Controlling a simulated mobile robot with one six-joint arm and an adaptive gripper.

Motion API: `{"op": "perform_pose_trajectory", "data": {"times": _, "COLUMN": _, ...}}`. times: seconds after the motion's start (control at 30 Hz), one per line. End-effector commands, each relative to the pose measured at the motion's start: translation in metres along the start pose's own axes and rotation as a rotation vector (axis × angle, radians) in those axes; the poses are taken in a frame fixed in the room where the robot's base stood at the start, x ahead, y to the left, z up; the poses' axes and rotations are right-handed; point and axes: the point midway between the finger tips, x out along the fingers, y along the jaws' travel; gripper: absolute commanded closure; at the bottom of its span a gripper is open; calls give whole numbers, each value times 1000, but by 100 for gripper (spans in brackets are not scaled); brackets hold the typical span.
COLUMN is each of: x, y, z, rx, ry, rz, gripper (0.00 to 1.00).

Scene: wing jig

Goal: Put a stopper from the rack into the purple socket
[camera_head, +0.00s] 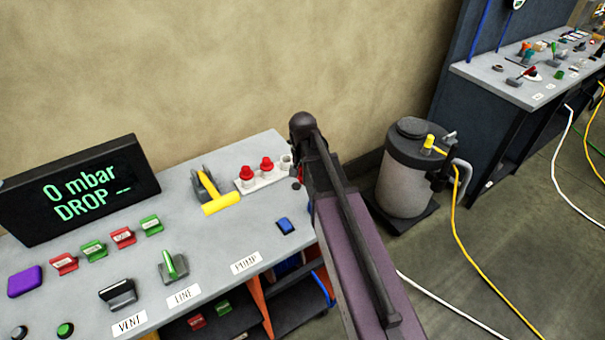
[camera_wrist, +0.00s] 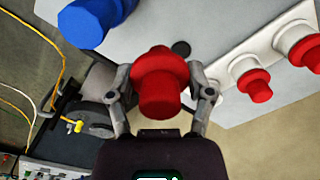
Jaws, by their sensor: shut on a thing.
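A red stopper (camera_wrist: 160,85) is between my gripper's two fingers (camera_wrist: 162,92) in the wrist view, and the gripper is shut on it. In the head view my arm hides most of the gripper and this stopper, just right of the rack. The white rack (camera_head: 262,181) stands near the bench's back right and holds two other red stoppers (camera_head: 247,172) (camera_head: 267,163). Its right-hand place (camera_head: 286,162) looks empty. The rack also shows at the right in the wrist view (camera_wrist: 283,38). A purple block (camera_head: 25,281) lies at the bench's far left; I cannot make out a socket opening in it.
A display (camera_head: 80,190) reading "0 mbar DROP" stands at the bench's back left. A grey canister (camera_head: 405,175) stands right of the bench.

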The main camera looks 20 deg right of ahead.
Motion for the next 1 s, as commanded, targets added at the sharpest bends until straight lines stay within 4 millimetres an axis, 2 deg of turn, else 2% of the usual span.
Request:
{"op": "perform_pose_trajectory", "data": {"times": 0.4, "x": -14, "y": 0, "z": 0, "rx": 0, "ry": 0, "rz": 0, "gripper": 79}}
{"op": "perform_pose_trajectory", "data": {"times": 1.0, "x": -13, "y": 0, "z": 0, "rx": 0, "ry": 0, "rz": 0, "gripper": 79}}
